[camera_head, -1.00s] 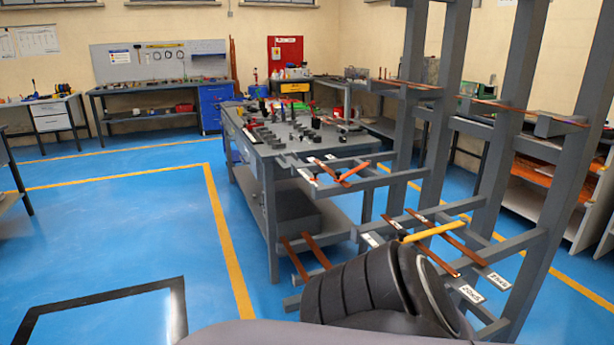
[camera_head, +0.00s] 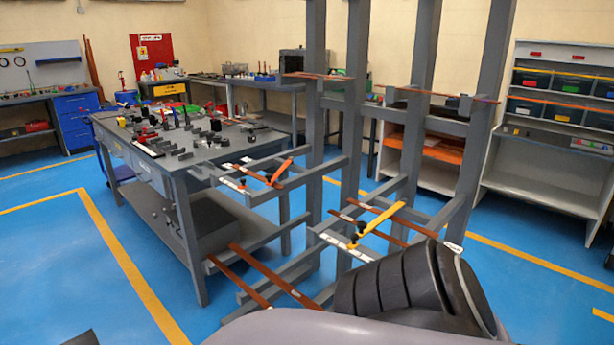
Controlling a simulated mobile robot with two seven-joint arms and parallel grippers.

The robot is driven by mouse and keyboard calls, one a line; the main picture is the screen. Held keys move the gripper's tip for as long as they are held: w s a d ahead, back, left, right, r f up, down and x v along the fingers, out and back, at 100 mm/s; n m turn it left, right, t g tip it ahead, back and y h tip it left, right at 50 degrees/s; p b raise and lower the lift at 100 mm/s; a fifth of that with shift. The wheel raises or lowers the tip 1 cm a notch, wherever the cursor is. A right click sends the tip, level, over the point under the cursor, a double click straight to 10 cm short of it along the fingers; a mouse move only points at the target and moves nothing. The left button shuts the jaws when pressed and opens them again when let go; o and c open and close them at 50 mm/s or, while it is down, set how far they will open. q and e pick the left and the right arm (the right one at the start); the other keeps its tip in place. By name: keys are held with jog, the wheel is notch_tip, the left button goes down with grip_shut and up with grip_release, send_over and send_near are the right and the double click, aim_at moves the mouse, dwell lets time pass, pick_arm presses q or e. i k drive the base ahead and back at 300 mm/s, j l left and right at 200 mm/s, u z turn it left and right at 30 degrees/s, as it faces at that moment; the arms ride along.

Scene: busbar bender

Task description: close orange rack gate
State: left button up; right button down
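The orange gate (camera_head: 281,172) is a short orange bar on the middle-left arm of the grey rack (camera_head: 363,100). It is tilted, rising to the upper right from a dark pivot, at an angle to the rack arm. Copper busbars (camera_head: 240,173) lie across the rack arms around it. A yellow gate (camera_head: 378,217) sits on a nearer, lower rack arm, also tilted. Neither gripper shows. A dark ribbed part of my own arm fills the bottom right and hides some of the lower rack.
A grey workbench (camera_head: 150,180) with tools stands left of the rack. Lower rack arms with long copper bars (camera_head: 275,275) jut out toward me. A shelf unit (camera_head: 545,160) with bins stands at the right. Blue floor (camera_head: 60,240) is clear at the left.

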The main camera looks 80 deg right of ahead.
aim_at(281, 169)
jog(key=i+l+z, duration=0.1)
jog(key=z, duration=0.25)
jog(key=i+z, duration=0.35)
jog(key=i+j+z, duration=0.1)
jog(key=z, duration=0.25)
jog(key=i, duration=0.1)
